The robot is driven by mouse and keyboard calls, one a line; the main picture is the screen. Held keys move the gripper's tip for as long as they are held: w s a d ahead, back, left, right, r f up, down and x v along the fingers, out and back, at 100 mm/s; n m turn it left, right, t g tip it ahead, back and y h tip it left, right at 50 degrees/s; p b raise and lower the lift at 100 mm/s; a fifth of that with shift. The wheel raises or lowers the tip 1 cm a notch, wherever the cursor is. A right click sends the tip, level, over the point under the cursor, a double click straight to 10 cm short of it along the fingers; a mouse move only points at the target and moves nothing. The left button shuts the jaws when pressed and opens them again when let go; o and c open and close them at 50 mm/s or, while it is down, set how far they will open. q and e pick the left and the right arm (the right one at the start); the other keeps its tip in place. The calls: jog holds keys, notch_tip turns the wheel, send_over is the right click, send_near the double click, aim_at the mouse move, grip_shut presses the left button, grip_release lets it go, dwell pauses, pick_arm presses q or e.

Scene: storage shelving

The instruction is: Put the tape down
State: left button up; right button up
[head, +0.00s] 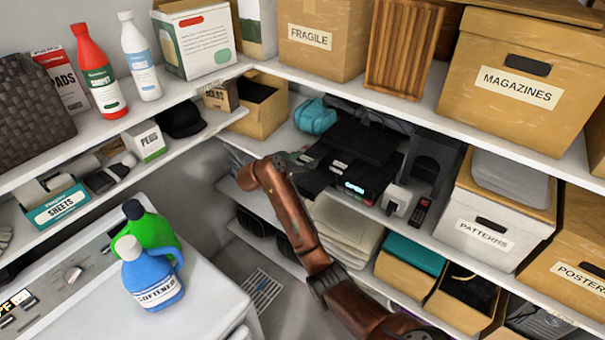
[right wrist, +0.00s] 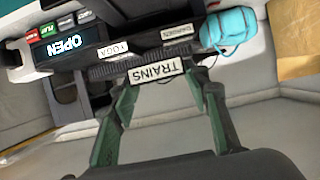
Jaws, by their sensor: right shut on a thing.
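The tape, a black cassette with a white TRAINS label (right wrist: 155,71), is in the right wrist view, between the green-sided fingers of my right gripper (right wrist: 169,88). My right gripper (head: 297,159) is shut on it, at the left front of the black player in the head view. Other black tapes labelled YOGA (right wrist: 117,49) and GARDEN (right wrist: 177,33) lie just beyond it. The black player (head: 366,179) shows a lit OPEN display. I cannot tell whether the held tape touches the shelf or other tapes. My left gripper is not in view.
A turquoise bag (head: 315,116) lies left of the player. A white cube-like device (head: 397,199) and a remote (head: 419,212) are on its right. The PATTERNS box (head: 487,235) stands farther right. Another shelf (head: 350,87) with boxes hangs above.

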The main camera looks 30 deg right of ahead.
send_over(304, 185)
notch_tip(304, 185, down, 6)
jog(key=shift+r, duration=0.2)
notch_tip(304, 185, down, 4)
jog(key=shift+s+r+p, duration=0.1)
jog(key=shift+r+p, duration=0.1)
jog(key=shift+p, duration=0.2)
jog(key=o, duration=0.7)
jog(key=shift+f, duration=0.1)
jog(key=o, duration=0.5)
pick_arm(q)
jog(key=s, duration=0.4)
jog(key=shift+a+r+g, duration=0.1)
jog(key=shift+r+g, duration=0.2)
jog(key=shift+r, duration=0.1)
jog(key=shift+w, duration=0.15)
